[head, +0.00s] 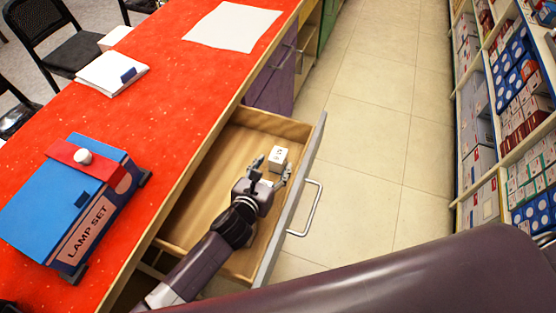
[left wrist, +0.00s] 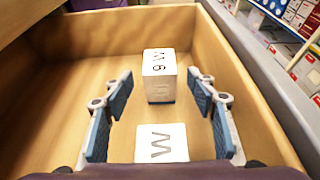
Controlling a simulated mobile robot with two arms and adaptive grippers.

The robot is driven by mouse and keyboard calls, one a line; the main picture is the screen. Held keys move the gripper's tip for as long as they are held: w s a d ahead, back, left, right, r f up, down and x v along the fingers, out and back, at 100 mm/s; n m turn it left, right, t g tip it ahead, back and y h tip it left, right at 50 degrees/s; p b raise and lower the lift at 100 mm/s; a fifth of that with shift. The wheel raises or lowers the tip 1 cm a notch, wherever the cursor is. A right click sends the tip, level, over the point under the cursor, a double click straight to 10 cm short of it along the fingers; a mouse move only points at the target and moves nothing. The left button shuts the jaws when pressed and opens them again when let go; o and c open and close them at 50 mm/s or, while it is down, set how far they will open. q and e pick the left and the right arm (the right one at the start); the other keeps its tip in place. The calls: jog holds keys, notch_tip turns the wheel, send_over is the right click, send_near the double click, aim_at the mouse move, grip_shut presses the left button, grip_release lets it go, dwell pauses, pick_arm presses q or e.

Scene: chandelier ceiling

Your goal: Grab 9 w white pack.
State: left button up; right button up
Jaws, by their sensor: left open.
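A white pack (left wrist: 159,75) stands on the floor of the open drawer, with "9 W" printed on its top, seen upside down. It also shows in the head view (head: 278,155). A second white block with a "W" (left wrist: 161,143) lies nearer to my wrist; its lower part is cut off by my gripper. My left gripper (head: 271,169) is open inside the drawer. In the left wrist view its fingers are spread on both sides, with the 9 W pack ahead between their tips and visible gaps. My right gripper is out of view.
The wooden drawer (head: 240,138) has raised walls and a grey front with a handle (head: 307,212). A red counter (head: 165,60) holds a blue lamp set box (head: 65,205) and papers (head: 232,26). Stocked shelves (head: 515,110) stand at right across the clear tiled floor (head: 365,115).

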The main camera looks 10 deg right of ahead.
pick_arm(q)
jog(key=shift+x, duration=0.8)
jog(key=c, duration=1.2)
jog(key=shift+r, duration=0.1)
jog(key=shift+c, duration=0.2)
